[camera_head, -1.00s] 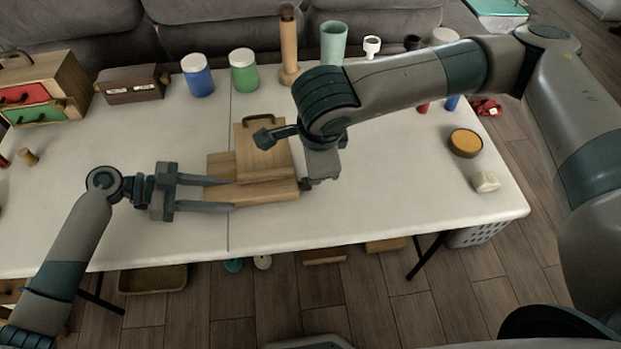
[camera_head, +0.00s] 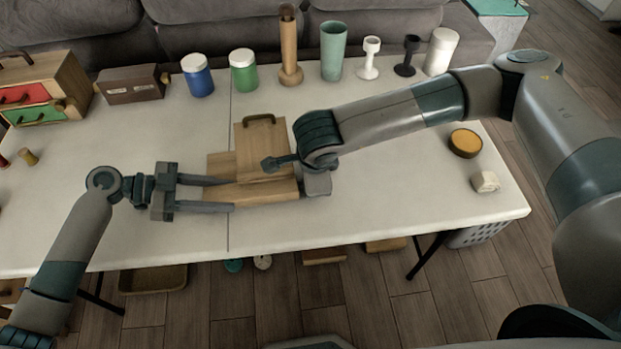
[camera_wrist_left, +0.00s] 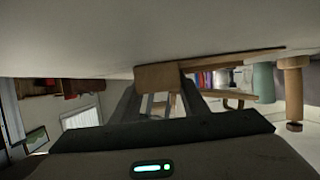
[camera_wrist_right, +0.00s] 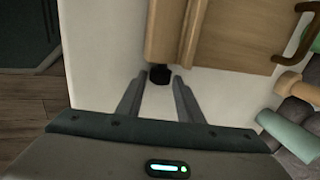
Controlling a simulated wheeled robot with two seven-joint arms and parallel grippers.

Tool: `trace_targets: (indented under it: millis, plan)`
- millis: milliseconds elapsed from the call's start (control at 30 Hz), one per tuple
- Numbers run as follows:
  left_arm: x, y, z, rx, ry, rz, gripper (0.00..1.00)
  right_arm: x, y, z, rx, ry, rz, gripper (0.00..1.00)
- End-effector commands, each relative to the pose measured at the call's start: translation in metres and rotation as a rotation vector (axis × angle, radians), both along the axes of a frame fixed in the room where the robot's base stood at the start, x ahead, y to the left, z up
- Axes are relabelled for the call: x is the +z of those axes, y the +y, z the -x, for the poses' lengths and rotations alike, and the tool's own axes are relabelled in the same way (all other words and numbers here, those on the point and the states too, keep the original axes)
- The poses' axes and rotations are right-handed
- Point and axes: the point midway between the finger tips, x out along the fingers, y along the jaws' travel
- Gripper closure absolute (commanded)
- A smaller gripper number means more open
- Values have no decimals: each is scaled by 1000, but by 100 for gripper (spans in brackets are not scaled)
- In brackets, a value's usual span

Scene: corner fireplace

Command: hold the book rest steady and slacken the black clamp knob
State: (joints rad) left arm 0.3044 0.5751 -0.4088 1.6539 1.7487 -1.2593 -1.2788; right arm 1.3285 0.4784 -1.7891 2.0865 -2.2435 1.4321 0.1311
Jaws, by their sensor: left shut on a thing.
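The wooden book rest (camera_head: 265,150) stands mid-table with its panel tilted up over a flat base (camera_head: 262,195). My left gripper (camera_head: 234,195) is shut on the left end of the base; in the left wrist view the base's end (camera_wrist_left: 157,76) sits between the fingers. The black clamp knob (camera_wrist_right: 160,75) shows in the right wrist view at the book rest's near edge. My right gripper (camera_wrist_right: 159,80) is open, its fingertips on either side of the knob; contact cannot be told.
Blue (camera_head: 197,75) and green (camera_head: 243,70) jars, a wooden cylinder (camera_head: 290,50), a teal cup (camera_head: 333,50) and small goblets stand along the back. A yellow-topped round tin (camera_head: 465,143) lies at right. The table's front is clear.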

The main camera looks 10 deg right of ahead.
Motion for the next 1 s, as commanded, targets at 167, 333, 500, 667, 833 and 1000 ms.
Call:
trace_targets:
  millis: [167, 333, 500, 667, 833, 1000]
  plan:
    - [0, 0, 0, 0, 0, 0, 89, 0, 0, 0, 0, 0, 0, 67]
    - [0, 0, 0, 0, 0, 0, 89, 0, 0, 0, 0, 0, 0, 98]
    - [0, 0, 0, 0, 0, 0, 89, 0, 0, 0, 0, 4, 0, 98]
    - [0, 0, 0, 0, 0, 0, 89, 0, 0, -1, -2, 30, 4, 98]
    - [0, 0, 0, 0, 0, 0, 89, 0, -1, -3, -4, 97, 6, 98]
    - [0, 0, 0, 0, 0, 0, 89, 0, -1, -6, -7, 205, 6, 98]
